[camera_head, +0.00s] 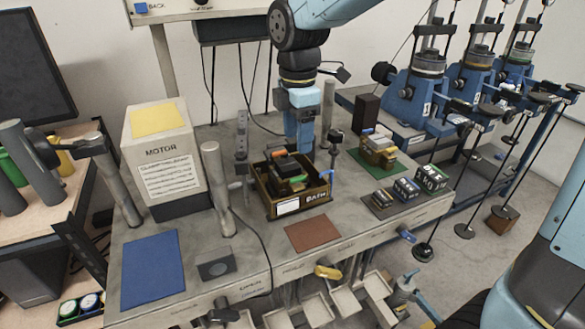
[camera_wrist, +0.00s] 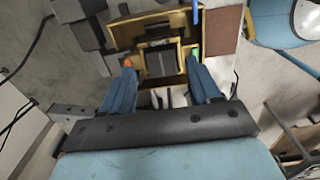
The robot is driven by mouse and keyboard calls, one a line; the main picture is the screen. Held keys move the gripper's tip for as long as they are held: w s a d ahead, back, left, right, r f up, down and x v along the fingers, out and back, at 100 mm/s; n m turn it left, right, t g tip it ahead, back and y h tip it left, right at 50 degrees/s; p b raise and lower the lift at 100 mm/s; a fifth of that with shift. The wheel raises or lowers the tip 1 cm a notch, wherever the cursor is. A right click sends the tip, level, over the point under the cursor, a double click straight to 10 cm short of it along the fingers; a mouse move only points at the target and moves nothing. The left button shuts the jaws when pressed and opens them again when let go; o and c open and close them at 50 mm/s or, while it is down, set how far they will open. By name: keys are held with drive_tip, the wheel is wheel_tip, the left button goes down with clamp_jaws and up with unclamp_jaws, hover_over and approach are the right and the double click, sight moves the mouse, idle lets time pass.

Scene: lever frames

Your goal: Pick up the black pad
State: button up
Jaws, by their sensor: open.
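The wooden bin (camera_head: 306,207) with a labelled front stands mid-bench and holds dark blocks, among them a black flat-topped piece (camera_head: 289,165); I cannot tell for sure whether this is the black pad. In the wrist view the bin (camera_wrist: 152,23) lies below my gripper (camera_wrist: 161,66), with a dark grey block (camera_wrist: 160,64) between the fingers as seen from above. My gripper is open, its blue fingers apart, and it holds nothing. In the head view my gripper (camera_head: 305,148) hangs just behind the bin. Its fingertips are partly hidden there.
A brown mat (camera_head: 313,234) lies before the bin and a blue mat (camera_head: 152,268) at front left. The motor box (camera_head: 160,155) and posts stand left. Small blocks (camera_head: 408,187) and blue machines (camera_head: 415,95) are at right.

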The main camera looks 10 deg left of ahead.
sight(296, 161)
drive_tip(key=shift+w+a+f, duration=0.1)
drive_tip(key=shift+f, duration=3.05)
drive_tip(key=c, duration=1.1)
drive_tip(key=shift+r, duration=0.2)
